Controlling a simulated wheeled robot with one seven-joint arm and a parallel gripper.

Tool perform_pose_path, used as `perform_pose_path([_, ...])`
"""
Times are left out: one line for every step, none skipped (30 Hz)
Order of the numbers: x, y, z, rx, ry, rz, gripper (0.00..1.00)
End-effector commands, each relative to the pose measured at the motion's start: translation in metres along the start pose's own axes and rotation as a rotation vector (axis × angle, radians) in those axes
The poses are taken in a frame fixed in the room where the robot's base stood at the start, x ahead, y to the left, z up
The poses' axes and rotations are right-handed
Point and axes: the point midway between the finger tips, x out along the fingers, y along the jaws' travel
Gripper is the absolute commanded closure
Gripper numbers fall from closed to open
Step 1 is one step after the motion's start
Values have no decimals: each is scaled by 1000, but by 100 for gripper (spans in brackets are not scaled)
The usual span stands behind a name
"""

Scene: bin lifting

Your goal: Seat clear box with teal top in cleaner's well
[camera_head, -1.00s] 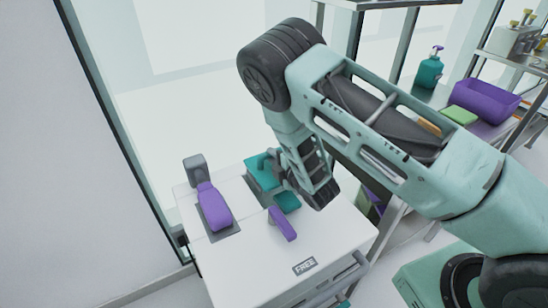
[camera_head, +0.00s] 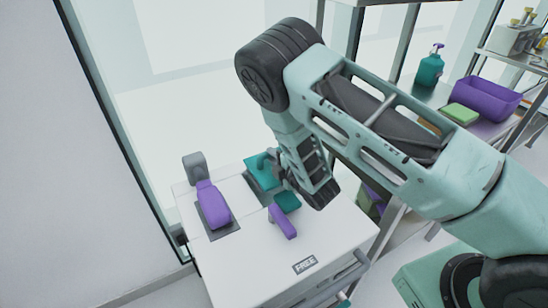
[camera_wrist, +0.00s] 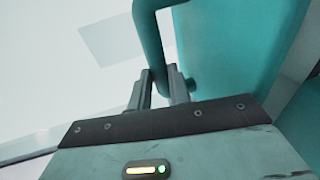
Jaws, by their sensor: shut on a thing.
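The teal top of the box (camera_head: 257,176) shows in the head view over the white cleaner (camera_head: 250,256), partly behind my arm. A second teal patch shows just right of my gripper's left edge. My gripper (camera_head: 284,178) is at the teal handle. In the wrist view the two fingers (camera_wrist: 160,88) are shut on the curved teal handle (camera_wrist: 147,35), with the teal top (camera_wrist: 225,50) filling the right side. The clear walls of the box and the well beneath are hidden, so I cannot tell whether the box is seated.
A purple part (camera_head: 213,205) with a grey post (camera_head: 195,166) stands left on the cleaner, and a purple lever (camera_head: 282,221) at its front. A shelf at right holds a purple bin (camera_head: 487,98), a green block (camera_head: 460,113) and a teal bottle (camera_head: 430,68).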

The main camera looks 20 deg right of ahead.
Motion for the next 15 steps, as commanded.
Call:
perform_pose_path([0, 1, 0, 0, 0, 3, 100])
perform_pose_path([0, 1, 0, 0, 0, 3, 100])
perform_pose_path([0, 1, 0, 0, 0, 3, 100])
perform_pose_path([0, 1, 0, 0, 0, 3, 100])
perform_pose_path([0, 1, 0, 0, 0, 3, 100])
perform_pose_path([0, 1, 0, 0, 0, 3, 78])
perform_pose_path([0, 1, 0, 0, 0, 3, 70])
perform_pose_path([0, 1, 0, 0, 0, 2, 61])
perform_pose_path([0, 1, 0, 0, 0, 2, 55])
perform_pose_path([0, 1, 0, 0, 0, 2, 55])
perform_pose_path([0, 1, 0, 0, -1, 2, 55])
perform_pose_path([0, 1, 0, 0, -1, 2, 55])
perform_pose_path([0, 1, 0, 0, -1, 1, 55])
perform_pose_path([0, 0, 0, 0, -1, 1, 55])
perform_pose_path([0, -1, 0, 0, 0, -2, 55])
